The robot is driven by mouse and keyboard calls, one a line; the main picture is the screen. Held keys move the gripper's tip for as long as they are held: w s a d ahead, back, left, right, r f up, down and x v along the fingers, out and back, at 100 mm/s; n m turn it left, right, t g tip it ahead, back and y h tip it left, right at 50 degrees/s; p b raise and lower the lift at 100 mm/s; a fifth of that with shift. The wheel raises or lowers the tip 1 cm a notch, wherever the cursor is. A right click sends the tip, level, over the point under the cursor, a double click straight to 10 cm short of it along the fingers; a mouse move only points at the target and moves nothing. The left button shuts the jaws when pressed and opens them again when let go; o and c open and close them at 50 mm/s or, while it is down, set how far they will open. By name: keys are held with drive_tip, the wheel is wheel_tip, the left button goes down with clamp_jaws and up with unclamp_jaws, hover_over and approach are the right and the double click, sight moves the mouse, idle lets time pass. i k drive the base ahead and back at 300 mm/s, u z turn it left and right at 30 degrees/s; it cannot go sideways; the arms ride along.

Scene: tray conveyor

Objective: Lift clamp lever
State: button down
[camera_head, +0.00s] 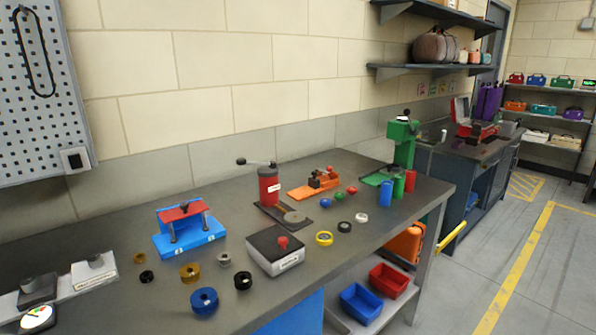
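An orange base plate (303,191) with dark and brown blocks lies toward the back of the workbench. It looks like a small clamp. A short orange-red lever (326,176) with a red tip sits low on its right end, but it is too small to tell its exact angle. A blue fixture (190,240) with a red bar (182,211) across two posts stands further left; I cannot tell whether it is also a clamp. My gripper is not in view.
A red cylinder with a crank (269,187) stands just left of the orange plate. A black-topped box (275,250) with a red knob is in front. Several rings and small coloured knobs lie around. A green press (402,145) stands at the right end.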

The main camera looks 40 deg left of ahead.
sight(329, 169)
drive_tip(key=u, duration=0.55)
drive_tip(key=i, duration=0.85)
drive_tip(key=u, duration=0.9)
drive_tip(key=i, duration=0.3)
drive_tip(key=u, duration=0.1)
